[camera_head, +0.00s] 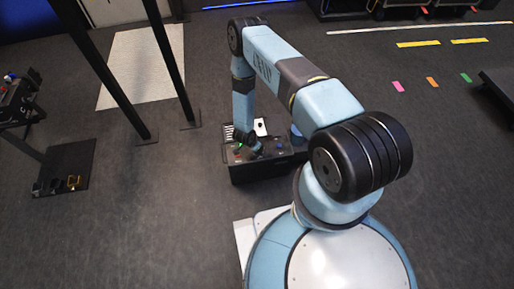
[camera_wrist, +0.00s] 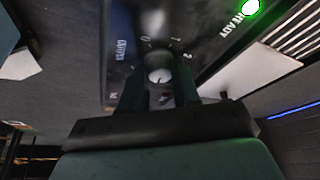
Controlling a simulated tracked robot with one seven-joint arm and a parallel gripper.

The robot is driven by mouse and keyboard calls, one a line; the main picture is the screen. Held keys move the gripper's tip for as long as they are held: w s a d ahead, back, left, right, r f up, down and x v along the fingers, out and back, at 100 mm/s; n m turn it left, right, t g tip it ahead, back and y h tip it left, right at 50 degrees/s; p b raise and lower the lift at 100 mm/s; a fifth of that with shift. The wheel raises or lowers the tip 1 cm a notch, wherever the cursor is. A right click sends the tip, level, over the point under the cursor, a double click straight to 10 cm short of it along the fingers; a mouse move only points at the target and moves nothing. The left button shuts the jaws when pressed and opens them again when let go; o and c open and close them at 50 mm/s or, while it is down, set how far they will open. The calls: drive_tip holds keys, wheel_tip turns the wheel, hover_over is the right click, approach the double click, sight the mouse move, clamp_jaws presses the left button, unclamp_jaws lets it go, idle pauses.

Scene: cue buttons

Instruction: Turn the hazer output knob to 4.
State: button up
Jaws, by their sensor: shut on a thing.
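The hazer output knob (camera_wrist: 159,74) shows as a small round grey cap in the wrist view, on a dark panel (camera_wrist: 205,22). Printed marks 0, 1 and 2 curve around its far side; the near side of the dial is hidden by my fingers. My gripper (camera_wrist: 159,82) has a finger on each side of the knob and is shut on it. I cannot tell clearly which number the knob points to. In the head view my gripper (camera_head: 249,145) is down at the black console (camera_head: 262,172), and the knob is hidden there.
A lit green READY lamp (camera_wrist: 250,7) is beside the dial. Two black posts stand to the left. A dark mat (camera_head: 65,165) lies farther left. Open floor surrounds the console.

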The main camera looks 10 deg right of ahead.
drive_tip(key=shift+w, duration=0.25)
drive_tip(key=o, duration=1)
drive_tip(key=shift+s, duration=0.15)
drive_tip(key=shift+o, duration=0.2)
drive_tip(key=shift+r, duration=0.1)
drive_tip(key=v, duration=1.3)
drive_tip(key=shift+r, duration=0.15)
drive_tip(key=shift+s+a, duration=0.1)
drive_tip(key=shift+a, duration=0.05)
